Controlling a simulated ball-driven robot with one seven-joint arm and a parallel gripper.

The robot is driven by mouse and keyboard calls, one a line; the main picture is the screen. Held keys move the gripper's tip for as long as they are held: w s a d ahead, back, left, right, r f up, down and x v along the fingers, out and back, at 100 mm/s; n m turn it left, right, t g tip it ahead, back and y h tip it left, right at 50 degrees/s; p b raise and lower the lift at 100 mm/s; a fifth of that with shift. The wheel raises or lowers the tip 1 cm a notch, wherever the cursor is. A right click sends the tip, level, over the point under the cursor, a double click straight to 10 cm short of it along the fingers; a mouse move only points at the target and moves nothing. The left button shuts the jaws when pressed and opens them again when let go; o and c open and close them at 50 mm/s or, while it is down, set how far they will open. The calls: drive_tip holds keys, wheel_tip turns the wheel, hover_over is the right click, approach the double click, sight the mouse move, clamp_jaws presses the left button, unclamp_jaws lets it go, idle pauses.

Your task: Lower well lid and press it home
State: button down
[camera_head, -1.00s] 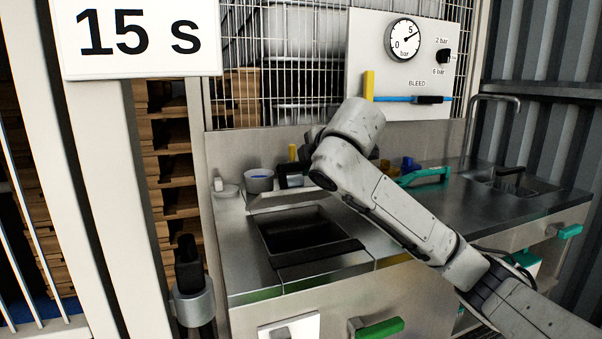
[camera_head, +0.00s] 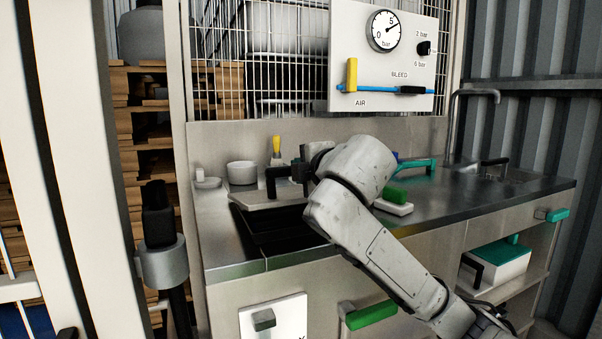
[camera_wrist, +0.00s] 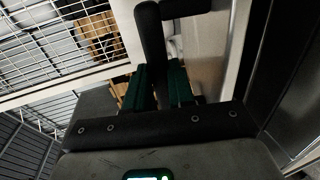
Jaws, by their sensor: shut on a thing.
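The well lid (camera_head: 252,200) is a pale grey metal plate with a black arched handle (camera_head: 271,180). In the head view it reaches over the back part of the dark well (camera_head: 270,235) in the steel worktop. Its front edge is apart from the well's front rim, and the front of the opening shows dark. My gripper (camera_head: 301,171) is at the handle, partly hidden behind my arm. In the wrist view its green fingers (camera_wrist: 160,88) are shut on the black handle bar (camera_wrist: 151,38). The lid's right end is hidden by my arm.
A white bowl (camera_head: 242,173) and a small dish (camera_head: 207,183) stand behind the lid. The gauge panel (camera_head: 380,60) hangs behind. The worktop (camera_head: 470,205) is mostly clear at the right.

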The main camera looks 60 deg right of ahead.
drive_tip(key=c, duration=1)
unclamp_jaws()
drive_tip(key=shift+o, duration=0.2)
drive_tip(key=b+v, duration=0.2)
drive_tip(key=v, duration=0.8)
drive_tip(key=shift+s+a, duration=0.2)
drive_tip(key=shift+a, duration=0.05)
